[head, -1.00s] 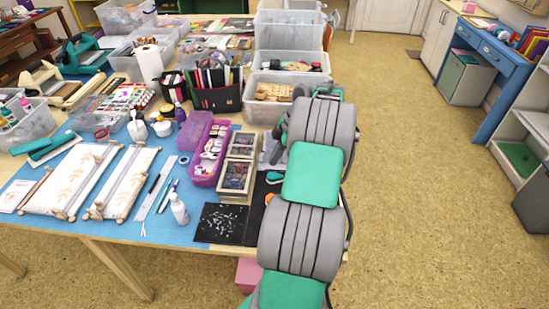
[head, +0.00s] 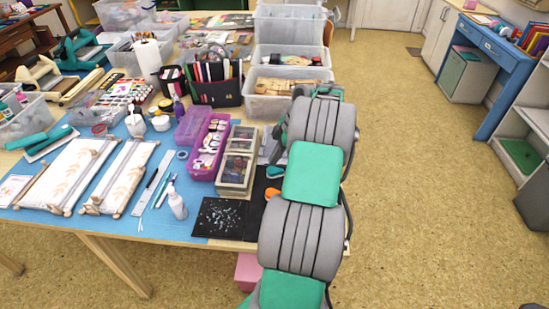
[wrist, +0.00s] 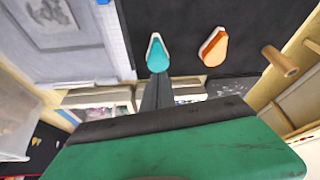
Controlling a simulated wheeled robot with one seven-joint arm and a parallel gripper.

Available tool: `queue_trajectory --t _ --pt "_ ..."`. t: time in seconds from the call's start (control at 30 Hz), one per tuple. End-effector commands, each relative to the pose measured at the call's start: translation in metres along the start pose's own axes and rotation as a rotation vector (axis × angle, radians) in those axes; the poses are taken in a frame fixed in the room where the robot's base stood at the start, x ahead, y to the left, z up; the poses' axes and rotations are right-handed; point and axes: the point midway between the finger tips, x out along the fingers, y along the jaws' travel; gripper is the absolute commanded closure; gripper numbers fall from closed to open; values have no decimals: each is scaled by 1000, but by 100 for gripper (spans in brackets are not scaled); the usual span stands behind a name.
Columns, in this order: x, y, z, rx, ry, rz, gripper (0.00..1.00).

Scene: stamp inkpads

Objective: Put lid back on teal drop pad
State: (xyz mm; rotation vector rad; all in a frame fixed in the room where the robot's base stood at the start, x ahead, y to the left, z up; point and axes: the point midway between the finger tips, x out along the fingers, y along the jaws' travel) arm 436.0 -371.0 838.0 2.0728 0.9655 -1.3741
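A teal drop-shaped pad (wrist: 157,54) with a pale rim along its left edge lies on a dark mat in the wrist view. It also shows in the head view (head: 274,171), close to the left of my arm. I cannot tell a separate lid from its base. My gripper (wrist: 159,88) points at the teal pad in the wrist view, with its dark fingers just short of or overlapping the pad's near end. Contact and finger gap cannot be made out. In the head view my arm hides the gripper.
An orange drop pad (wrist: 213,47) lies just right of the teal one. A wooden peg (wrist: 280,61) stands farther right. In the head view, stacked boxes (head: 235,190), a black speckled sheet (head: 219,217) and a clear bin (head: 268,105) crowd the table beside my arm. The floor (head: 430,190) to the right is open.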

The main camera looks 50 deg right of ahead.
Motion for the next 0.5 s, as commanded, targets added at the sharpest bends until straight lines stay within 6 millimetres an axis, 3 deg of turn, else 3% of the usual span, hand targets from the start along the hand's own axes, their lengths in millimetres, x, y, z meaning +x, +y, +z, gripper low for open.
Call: queue_trajectory --t 0.5 --pt "16 0 7 0 0 0 100"
